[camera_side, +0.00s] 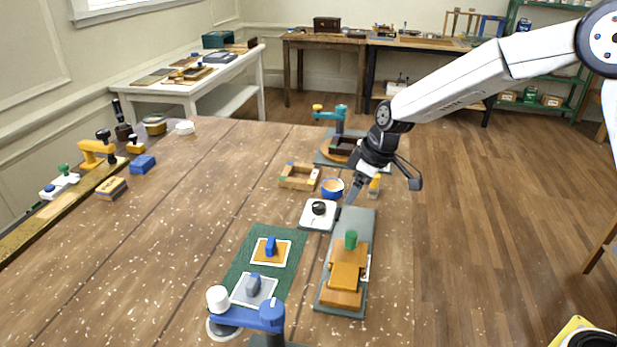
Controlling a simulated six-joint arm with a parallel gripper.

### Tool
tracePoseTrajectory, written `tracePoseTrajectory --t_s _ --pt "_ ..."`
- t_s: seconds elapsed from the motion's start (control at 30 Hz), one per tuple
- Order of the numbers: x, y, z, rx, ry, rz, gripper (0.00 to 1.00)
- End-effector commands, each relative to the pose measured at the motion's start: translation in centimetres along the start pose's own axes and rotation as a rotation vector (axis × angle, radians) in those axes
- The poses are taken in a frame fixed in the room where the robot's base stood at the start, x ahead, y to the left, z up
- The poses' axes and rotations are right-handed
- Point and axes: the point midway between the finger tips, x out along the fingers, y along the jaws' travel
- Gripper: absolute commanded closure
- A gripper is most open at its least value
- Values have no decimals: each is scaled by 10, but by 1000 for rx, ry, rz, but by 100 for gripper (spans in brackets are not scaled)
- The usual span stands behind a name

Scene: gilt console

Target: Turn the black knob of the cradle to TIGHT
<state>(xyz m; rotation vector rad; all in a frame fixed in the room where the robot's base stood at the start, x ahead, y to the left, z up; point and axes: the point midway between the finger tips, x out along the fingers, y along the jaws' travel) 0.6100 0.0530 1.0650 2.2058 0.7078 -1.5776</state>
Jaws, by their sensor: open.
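A black knob (319,207) stands on a white square plate (310,222) near the right side of the wooden table. The plate is next to the far end of a grey-green board (359,222). That board carries an orange wooden block assembly (346,273) with a green knob (351,240); I cannot tell which part is the cradle. My gripper (350,198) points down just right of the black knob, seemingly apart from it. It is open and appears empty, though its fingers are small and partly hidden. Any marking such as TIGHT is too small to read.
A blue bowl (332,189) and a wooden tray (299,177) stand just behind the plate. The table's left middle (190,230) is clear.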

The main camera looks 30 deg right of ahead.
Motion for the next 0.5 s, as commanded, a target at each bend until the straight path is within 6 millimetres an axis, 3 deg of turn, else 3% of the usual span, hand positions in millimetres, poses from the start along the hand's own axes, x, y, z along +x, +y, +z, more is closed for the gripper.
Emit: tracePoseTrajectory --t_s 0.2,0.5 --pt "11 9 -37 -127 42 -38 16" --pt "13 11 -49 -172 58 -50 16"
